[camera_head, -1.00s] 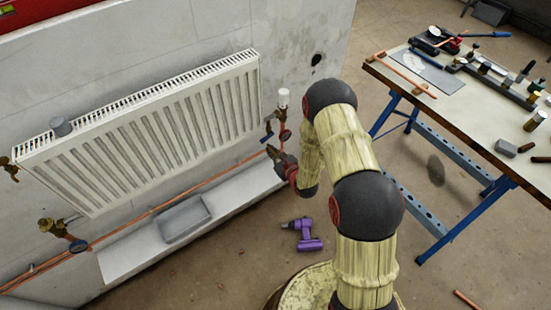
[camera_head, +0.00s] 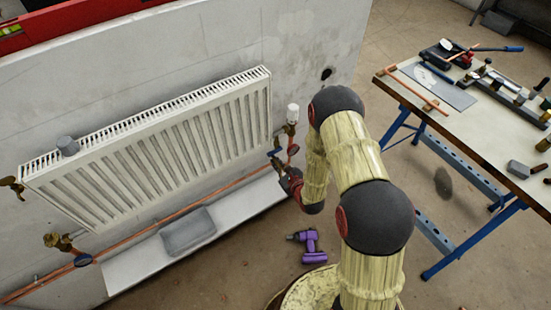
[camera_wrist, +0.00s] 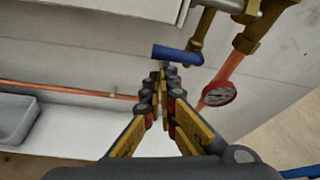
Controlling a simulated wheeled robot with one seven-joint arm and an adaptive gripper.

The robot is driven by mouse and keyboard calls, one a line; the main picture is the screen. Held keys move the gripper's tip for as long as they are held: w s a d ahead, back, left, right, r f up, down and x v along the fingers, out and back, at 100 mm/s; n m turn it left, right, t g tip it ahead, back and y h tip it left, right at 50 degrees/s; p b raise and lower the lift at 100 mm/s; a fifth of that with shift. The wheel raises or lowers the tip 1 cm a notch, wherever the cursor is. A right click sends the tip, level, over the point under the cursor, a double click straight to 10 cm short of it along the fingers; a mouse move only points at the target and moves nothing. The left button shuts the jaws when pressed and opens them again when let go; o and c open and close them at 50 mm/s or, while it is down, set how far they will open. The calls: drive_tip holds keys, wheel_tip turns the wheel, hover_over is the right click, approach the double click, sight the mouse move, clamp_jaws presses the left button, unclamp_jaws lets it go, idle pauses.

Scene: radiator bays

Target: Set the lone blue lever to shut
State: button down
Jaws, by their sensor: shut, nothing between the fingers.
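The blue lever (camera_head: 274,152) is on the brass valve and pipes at the radiator's right end. In the wrist view the blue lever (camera_wrist: 178,55) points left from the brass valve (camera_wrist: 201,33), lying nearly level across the picture. My gripper (camera_head: 278,162) is at the lever's near side. In the wrist view my gripper (camera_wrist: 163,72) has its fingertips together, with nothing between them, just below the lever's left part. I cannot tell whether they touch it.
A red-rimmed gauge (camera_wrist: 219,94) sits right of my fingers. The white radiator (camera_head: 150,145) hangs on the wall, above a ledge with a grey tray (camera_head: 188,231). A purple drill (camera_head: 308,246) lies on the floor. A workbench (camera_head: 450,115) stands right.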

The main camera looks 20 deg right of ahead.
drive_tip(key=shift+w+r, duration=0.1)
drive_tip(key=shift+r, duration=0.4)
